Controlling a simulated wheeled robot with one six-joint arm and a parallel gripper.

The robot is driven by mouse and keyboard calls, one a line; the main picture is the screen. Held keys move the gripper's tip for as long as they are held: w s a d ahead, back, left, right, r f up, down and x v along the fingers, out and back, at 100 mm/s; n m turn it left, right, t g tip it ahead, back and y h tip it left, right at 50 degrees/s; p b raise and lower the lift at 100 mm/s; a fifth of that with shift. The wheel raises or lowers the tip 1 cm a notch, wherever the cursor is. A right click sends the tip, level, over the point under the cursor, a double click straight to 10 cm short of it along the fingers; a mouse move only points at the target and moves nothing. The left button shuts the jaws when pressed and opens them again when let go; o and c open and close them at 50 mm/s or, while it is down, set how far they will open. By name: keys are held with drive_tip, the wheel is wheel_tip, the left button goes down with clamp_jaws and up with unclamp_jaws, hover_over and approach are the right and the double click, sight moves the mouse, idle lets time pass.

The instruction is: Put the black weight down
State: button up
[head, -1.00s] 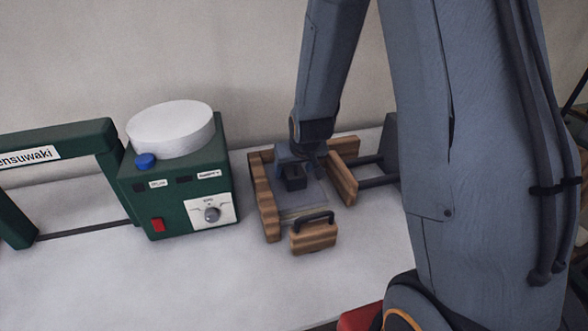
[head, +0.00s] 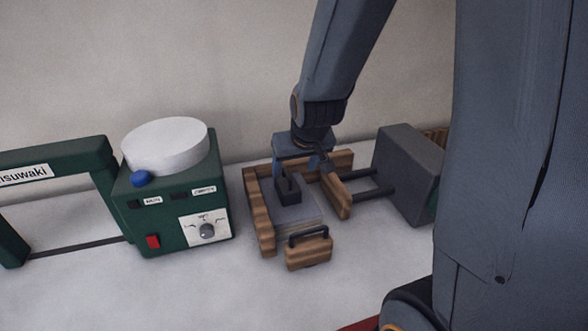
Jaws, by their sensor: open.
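The black weight (head: 288,190) is a small dark block with a raised top. It stands upright on a grey, glassy-looking stack (head: 300,214) inside a wooden frame (head: 256,212). My gripper (head: 304,166) is open, pointing down just above and behind the weight. Whether a finger still touches the weight cannot be told.
A wooden block with a dark handle (head: 309,249) sits at the frame's front. A green machine with a white round top (head: 166,143) stands left. A dark grey box (head: 407,172) with rods stands right. The front table surface is clear.

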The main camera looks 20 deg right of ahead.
drive_tip(key=s+f+g+b, duration=0.1)
drive_tip(key=s+f+g, duration=0.1)
drive_tip(key=s, duration=0.5)
drive_tip(key=s+f+g+b, duration=0.1)
drive_tip(key=s+g+b, duration=0.1)
drive_tip(key=s, duration=0.5)
drive_tip(key=shift+f+g, duration=0.3)
drive_tip(key=shift+f, duration=0.05)
